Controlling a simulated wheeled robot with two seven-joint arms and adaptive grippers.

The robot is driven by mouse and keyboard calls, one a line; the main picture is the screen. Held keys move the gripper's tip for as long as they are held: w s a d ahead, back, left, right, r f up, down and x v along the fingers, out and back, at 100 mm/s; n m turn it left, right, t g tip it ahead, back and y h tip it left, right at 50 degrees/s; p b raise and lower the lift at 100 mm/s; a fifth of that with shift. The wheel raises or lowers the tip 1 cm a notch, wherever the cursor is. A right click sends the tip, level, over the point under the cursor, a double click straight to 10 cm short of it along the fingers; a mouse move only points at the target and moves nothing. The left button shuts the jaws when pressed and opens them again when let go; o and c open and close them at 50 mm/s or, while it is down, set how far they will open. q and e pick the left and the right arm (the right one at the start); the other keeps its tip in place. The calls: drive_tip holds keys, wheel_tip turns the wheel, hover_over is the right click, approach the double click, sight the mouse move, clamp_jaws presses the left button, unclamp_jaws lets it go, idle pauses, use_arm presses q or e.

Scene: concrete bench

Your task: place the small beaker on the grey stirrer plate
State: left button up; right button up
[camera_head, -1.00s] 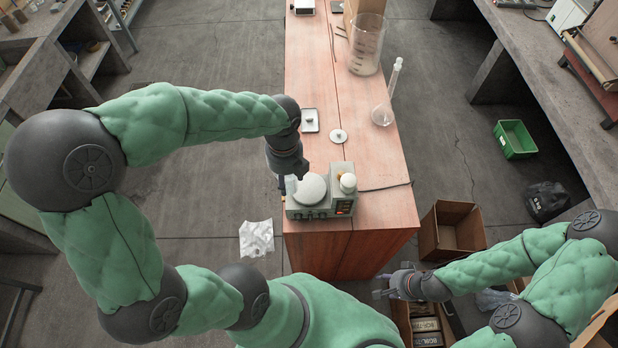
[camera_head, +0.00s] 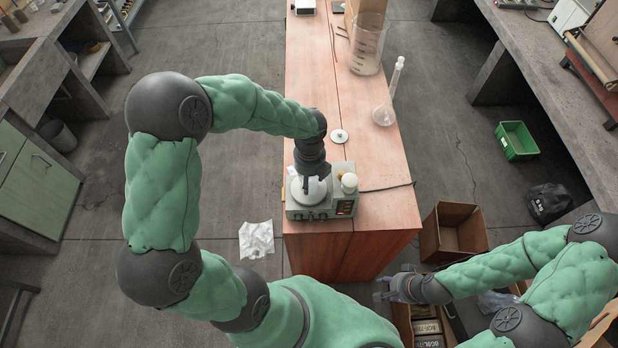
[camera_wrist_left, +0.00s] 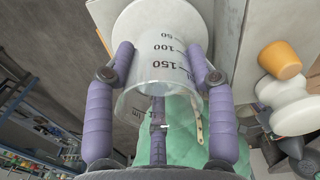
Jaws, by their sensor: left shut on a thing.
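The small clear beaker (camera_wrist_left: 158,75), with black graduation marks, is between the purple fingers of my left gripper (camera_wrist_left: 160,78) in the left wrist view. The left gripper (camera_head: 312,180) is shut on it, over the stirrer in the head view, where the beaker is mostly hidden. The stirrer's round pale plate (camera_head: 309,193) lies just below the gripper; it also shows behind the beaker in the left wrist view (camera_wrist_left: 125,32). I cannot tell whether the beaker's base touches the plate. My right gripper (camera_head: 390,288) is open and empty, low beside the bench.
The stirrer's body (camera_head: 338,207) stands at the bench's near end, with a white knob (camera_head: 349,183) right of the plate. A round lidded disc (camera_head: 339,136), a flask (camera_head: 384,113) and a large beaker (camera_head: 367,48) stand farther back. A cardboard box (camera_head: 453,232) sits on the floor.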

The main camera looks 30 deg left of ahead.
use_arm(q)
drive_tip(key=shift+f, duration=0.15)
drive_tip(key=o, duration=1.3)
drive_tip(key=shift+r+p, duration=0.75)
drive_tip(key=shift+r, duration=5.45)
